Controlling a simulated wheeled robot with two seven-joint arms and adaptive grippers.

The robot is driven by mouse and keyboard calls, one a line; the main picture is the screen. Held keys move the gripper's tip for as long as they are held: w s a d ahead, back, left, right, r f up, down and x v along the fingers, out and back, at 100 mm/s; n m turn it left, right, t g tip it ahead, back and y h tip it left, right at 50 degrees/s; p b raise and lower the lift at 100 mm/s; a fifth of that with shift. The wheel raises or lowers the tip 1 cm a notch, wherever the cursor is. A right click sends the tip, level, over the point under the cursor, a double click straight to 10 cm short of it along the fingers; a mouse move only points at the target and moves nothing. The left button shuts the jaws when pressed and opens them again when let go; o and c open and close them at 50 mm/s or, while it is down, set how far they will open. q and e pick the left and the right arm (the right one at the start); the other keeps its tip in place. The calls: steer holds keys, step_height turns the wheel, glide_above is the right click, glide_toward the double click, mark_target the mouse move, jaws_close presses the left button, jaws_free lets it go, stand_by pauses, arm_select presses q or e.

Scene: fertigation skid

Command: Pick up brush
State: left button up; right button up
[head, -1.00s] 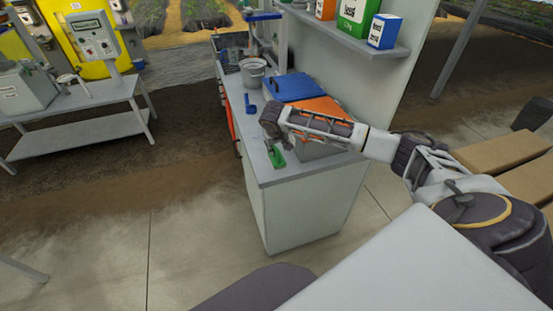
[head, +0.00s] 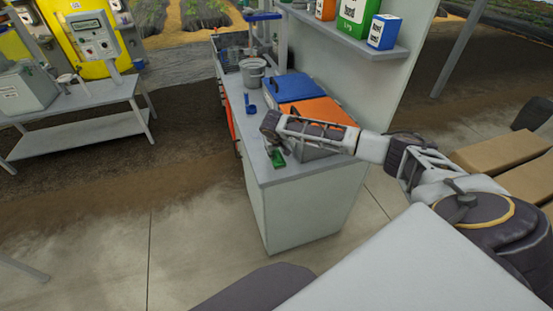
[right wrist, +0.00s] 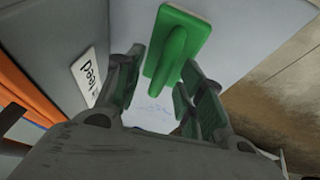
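The green brush (head: 279,161) lies on the grey counter (head: 268,178) near its front end. In the right wrist view, the brush (right wrist: 180,40) shows as a wide green block with a narrower green part reaching in between the fingers. My right gripper (head: 271,142) is just above the brush and partly hides it in the head view. In the right wrist view, my right gripper's fingers (right wrist: 163,70) are open on both sides of the green part, with a gap beside it. My left gripper is not in view.
An orange-lidded bin (head: 322,109) and a blue-lidded bin (head: 289,86) stand right beside my right forearm. A blue tool (head: 250,105) and a grey pot (head: 252,72) are farther back. A shelf (head: 345,35) with boxes overhangs the counter.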

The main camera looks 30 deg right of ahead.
stand_by(0.3)
jaws_close()
steer(key=shift+r, duration=0.1)
stand_by(0.4)
step_height(320, 180, up, 10)
stand_by(0.6)
stand_by(0.3)
